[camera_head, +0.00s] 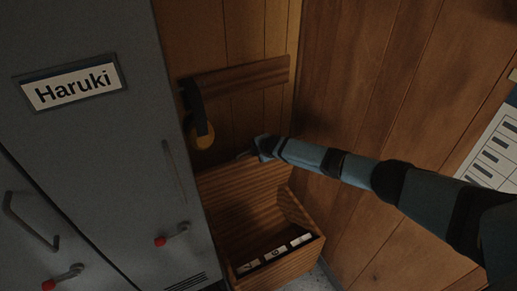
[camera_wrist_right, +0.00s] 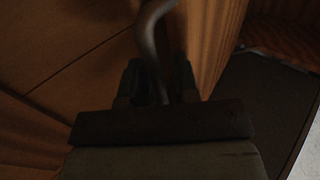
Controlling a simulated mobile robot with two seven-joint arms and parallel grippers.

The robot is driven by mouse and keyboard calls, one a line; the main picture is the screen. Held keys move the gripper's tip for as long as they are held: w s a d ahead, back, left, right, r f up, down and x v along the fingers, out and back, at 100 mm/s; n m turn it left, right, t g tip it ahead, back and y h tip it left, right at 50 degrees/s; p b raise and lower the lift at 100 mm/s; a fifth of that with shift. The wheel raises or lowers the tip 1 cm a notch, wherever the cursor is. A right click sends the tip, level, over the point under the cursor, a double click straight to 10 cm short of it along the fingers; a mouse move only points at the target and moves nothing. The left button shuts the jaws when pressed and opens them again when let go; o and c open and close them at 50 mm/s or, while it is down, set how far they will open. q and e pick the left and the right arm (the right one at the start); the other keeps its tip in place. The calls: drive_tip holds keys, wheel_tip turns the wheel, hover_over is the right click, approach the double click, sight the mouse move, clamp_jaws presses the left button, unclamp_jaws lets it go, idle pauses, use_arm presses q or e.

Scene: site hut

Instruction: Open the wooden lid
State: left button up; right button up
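A wooden box (camera_head: 309,240) stands in the corner beside the grey locker, and I can see down into it. Its wooden lid (camera_head: 228,183) is raised at the back of the box. A grey curved metal handle shows at the lid's upper edge, and in the right wrist view the handle (camera_wrist_right: 150,35) runs between my fingers. My right gripper (camera_head: 258,149) is at that handle and appears shut on it; the wrist view is dark, showing the fingers (camera_wrist_right: 158,85) close on either side. My left gripper is not in view.
A grey locker (camera_head: 90,150) labelled "Haruki", with red-tipped handles, stands close on the left. A wooden wall rail (camera_head: 240,78) with a hanging yellowish item (camera_head: 203,136) is above the lid. Several numbered items (camera_head: 275,253) lie in the box. A wooden wall (camera_head: 370,80) is on the right.

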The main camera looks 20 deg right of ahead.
drive_tip(key=shift+o, duration=0.3)
drive_tip(key=shift+r, duration=0.1)
drive_tip(key=v, duration=1.3)
drive_tip(key=shift+s+r, duration=0.2)
drive_tip(key=shift+s, duration=0.05)
drive_tip(key=shift+d, duration=0.1)
